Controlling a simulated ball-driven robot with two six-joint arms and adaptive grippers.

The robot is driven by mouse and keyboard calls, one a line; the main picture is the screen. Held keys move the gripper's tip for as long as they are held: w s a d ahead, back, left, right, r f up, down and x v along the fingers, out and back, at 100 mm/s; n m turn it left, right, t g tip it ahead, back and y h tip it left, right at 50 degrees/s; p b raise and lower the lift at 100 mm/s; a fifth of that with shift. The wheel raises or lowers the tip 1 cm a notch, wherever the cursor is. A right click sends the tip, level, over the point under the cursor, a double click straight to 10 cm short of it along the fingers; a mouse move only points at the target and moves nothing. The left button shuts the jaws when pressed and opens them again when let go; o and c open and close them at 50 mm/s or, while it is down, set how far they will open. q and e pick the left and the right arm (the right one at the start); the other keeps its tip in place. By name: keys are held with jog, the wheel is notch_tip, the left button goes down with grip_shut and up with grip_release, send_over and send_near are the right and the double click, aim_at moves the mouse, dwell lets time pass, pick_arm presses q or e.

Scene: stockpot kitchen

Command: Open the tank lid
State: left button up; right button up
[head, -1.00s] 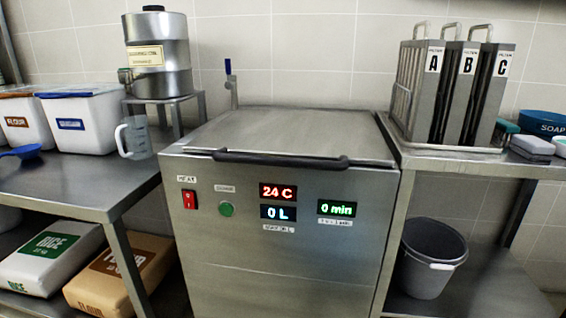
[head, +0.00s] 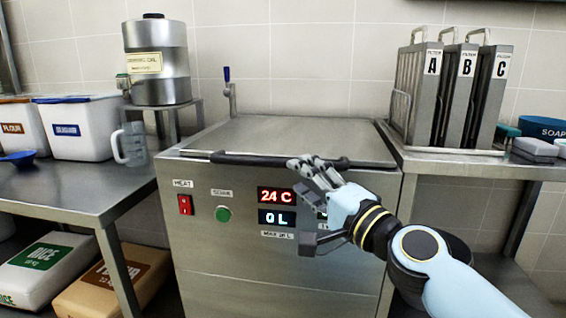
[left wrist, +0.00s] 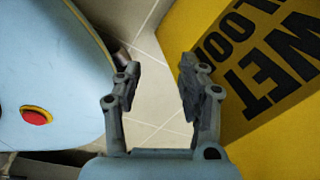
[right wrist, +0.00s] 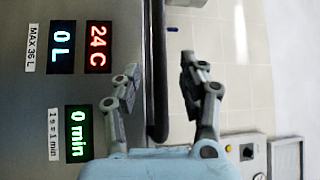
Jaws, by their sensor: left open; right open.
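The tank (head: 260,255) is a steel cabinet with a flat lid (head: 290,138) that lies closed. A black bar handle (head: 250,159) runs along the lid's front edge. My right gripper (head: 308,202) is open in front of the handle's right part and overlaps it in the head view. In the right wrist view the handle (right wrist: 157,75) passes between the open fingers (right wrist: 158,88), beyond their tips; I cannot tell if they touch it. My left gripper (left wrist: 158,85) is open and empty, beside a yellow wet-floor sign (left wrist: 275,60), and is outside the head view.
The tank front carries a red heat switch (head: 185,204), a green button (head: 223,213) and a temperature display (head: 276,195). A counter with white bins (head: 80,128) stands left. Filters A, B and C (head: 460,90) stand in a rack on the right counter.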

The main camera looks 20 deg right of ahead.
aim_at(283, 165)
jog(key=x, duration=0.6)
jog(key=shift+p, duration=0.35)
jog(key=shift+w+a, duration=0.1)
jog(key=shift+w, duration=0.3)
pick_arm(q)
jog(key=shift+s+d+r, duration=0.2)
jog(key=shift+d+r, duration=0.15)
jog(key=shift+d, duration=0.3)
pick_arm(e)
grip_shut()
